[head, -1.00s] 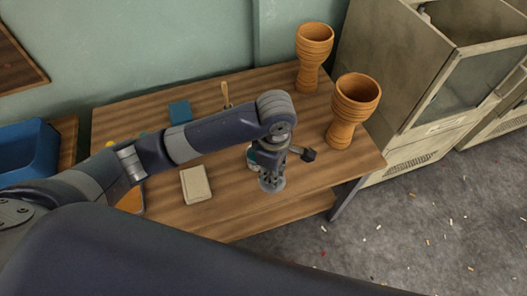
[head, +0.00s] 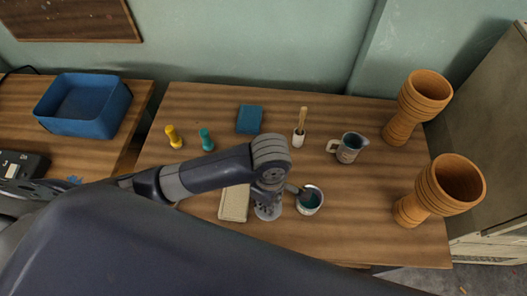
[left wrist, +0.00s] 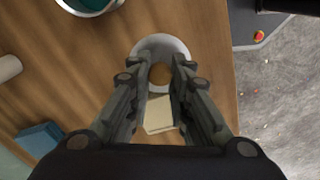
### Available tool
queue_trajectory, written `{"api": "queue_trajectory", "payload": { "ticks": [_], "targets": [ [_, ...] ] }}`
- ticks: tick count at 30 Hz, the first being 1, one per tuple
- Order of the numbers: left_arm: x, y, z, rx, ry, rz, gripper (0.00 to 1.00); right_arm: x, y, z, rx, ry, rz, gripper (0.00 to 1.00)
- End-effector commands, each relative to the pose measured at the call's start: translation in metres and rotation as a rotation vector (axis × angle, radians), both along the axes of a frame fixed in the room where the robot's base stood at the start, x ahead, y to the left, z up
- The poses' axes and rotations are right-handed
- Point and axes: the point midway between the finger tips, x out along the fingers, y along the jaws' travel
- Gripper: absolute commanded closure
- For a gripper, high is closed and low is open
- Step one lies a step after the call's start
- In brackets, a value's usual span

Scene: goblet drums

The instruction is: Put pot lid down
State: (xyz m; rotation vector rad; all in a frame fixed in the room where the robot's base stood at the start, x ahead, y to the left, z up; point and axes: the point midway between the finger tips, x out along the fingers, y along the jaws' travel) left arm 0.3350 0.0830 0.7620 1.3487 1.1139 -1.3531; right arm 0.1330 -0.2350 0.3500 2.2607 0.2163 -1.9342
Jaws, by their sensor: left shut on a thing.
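The pot lid (left wrist: 178,44) is a pale grey disc with a round brown knob (left wrist: 160,74). My left gripper (left wrist: 160,72) is shut on the knob and points down. In the head view my left gripper (head: 268,204) and the lid (head: 266,213) are near the table's front edge. I cannot tell whether the lid touches the table. The white pot (head: 310,199), with teal inside, stands uncovered just right of the gripper. Its rim also shows in the left wrist view (left wrist: 88,11). My right gripper is not in view.
A cream block (head: 235,203) lies close left of the lid. Two orange goblet drums (head: 409,113) (head: 423,200) stand at the table's right. A metal jug (head: 349,148), a brush (head: 300,131) and a blue block (head: 249,119) are behind.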

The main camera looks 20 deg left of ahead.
Motion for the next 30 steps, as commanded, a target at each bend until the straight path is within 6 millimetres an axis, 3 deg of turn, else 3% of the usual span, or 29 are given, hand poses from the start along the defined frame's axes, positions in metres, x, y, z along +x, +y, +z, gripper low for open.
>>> {"api": "queue_trajectory", "payload": {
  "ticks": [5,11,16,21,30],
  "targets": [
    [0.014,0.003,-0.004,0.002,-0.004,0.002,1.0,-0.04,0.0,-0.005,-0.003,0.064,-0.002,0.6],
    [0.065,0.008,-0.008,0.003,-0.005,0.004,1.0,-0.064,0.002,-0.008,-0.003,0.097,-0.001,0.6],
    [0.106,0.012,-0.012,0.004,-0.003,0.004,1.0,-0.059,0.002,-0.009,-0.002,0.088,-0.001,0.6],
    [0.136,0.015,-0.015,0.002,-0.001,0.003,1.0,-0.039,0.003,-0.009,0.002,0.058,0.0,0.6],
    [0.16,0.017,-0.017,0.002,-0.001,0.002,1.0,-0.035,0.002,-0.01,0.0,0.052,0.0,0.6]
  ]
}}
